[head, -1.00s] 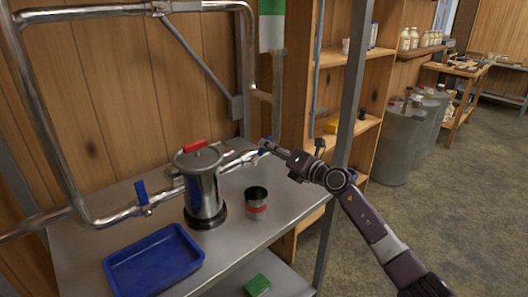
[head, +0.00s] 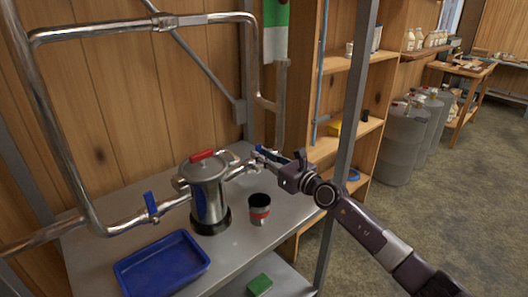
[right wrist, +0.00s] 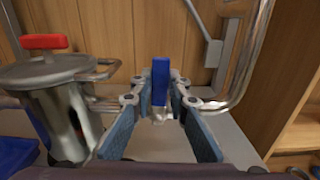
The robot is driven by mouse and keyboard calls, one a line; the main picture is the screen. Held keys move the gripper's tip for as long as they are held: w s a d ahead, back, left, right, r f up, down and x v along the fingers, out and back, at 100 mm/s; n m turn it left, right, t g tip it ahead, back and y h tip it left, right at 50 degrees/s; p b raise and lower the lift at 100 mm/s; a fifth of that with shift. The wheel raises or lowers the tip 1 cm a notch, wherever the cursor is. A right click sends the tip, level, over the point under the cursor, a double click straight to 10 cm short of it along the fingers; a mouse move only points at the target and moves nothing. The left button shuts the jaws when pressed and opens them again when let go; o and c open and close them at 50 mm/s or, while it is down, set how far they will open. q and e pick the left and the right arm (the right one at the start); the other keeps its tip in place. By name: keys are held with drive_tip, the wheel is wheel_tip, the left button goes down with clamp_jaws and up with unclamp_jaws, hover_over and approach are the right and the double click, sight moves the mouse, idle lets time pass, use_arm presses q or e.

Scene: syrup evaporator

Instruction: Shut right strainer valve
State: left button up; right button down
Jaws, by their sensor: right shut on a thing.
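The metal strainer pot (head: 209,194) with a red lid handle (head: 201,155) stands on the steel table. It also shows at the left of the right wrist view (right wrist: 62,105). The right strainer valve's blue handle (right wrist: 161,80) sits on the pipe right of the pot. My right gripper (head: 268,155) is at this valve. In the right wrist view its two fingers (right wrist: 160,118) flank the blue handle, and it is shut on it. The handle's exact angle to the pipe is hard to tell. My left gripper is not in view.
A second valve with a blue handle (head: 151,207) is on the pipe left of the pot. A grey post (head: 346,140) rises close to my right arm.

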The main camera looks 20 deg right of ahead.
drive_tip(key=shift+a+f+n, duration=0.2)
drive_tip(key=shift+n, duration=0.1)
drive_tip(key=c, duration=1.8)
unclamp_jaws()
drive_tip(key=shift+r, duration=0.1)
drive_tip(key=shift+c, duration=0.2)
drive_tip(key=v, duration=1.2)
drive_tip(key=shift+s, duration=0.1)
